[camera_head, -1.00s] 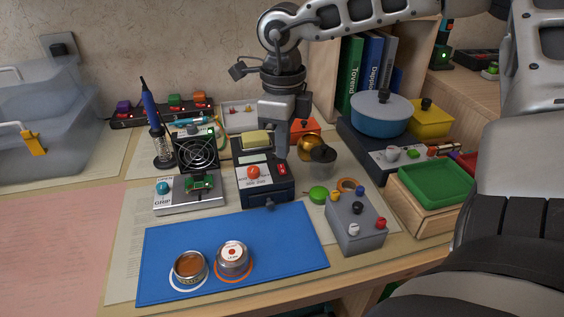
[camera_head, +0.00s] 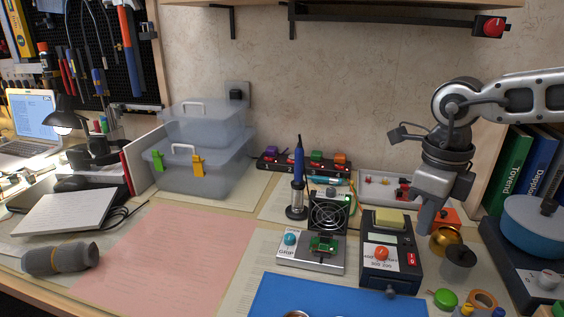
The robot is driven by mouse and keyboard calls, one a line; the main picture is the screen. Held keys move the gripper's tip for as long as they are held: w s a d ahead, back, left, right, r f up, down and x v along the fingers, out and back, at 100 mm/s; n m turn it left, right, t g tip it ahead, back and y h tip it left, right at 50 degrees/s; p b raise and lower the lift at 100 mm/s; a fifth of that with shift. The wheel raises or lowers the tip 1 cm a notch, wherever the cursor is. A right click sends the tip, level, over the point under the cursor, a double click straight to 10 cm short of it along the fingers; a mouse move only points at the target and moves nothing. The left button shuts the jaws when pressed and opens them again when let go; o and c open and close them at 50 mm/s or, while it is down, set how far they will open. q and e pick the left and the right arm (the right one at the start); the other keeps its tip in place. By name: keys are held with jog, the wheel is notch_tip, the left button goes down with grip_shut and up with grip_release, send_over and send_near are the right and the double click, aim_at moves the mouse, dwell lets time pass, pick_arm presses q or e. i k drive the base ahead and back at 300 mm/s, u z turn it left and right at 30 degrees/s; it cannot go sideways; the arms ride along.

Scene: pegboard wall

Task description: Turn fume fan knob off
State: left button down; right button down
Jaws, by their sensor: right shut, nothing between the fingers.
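A small black fan (camera_head: 329,211) stands upright on the bench behind a grey board holder, with a small green light at its upper right. A teal knob (camera_head: 290,239) sits on the holder, above the word GRIP. A red knob (camera_head: 488,27) is fixed under the shelf at the top right. An orange-red knob (camera_head: 381,253) sits on the dark soldering station (camera_head: 391,275). No readable label marks any of them as the fan's. My right gripper (camera_head: 426,230) is shut and empty, pointing down just right of the station.
A power strip (camera_head: 304,162) with coloured switches lies behind the fan. A soldering iron (camera_head: 298,175) stands left of it. The pink mat (camera_head: 160,255) is clear.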

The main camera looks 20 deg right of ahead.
aim_at(330, 192)
jog(key=k, duration=1)
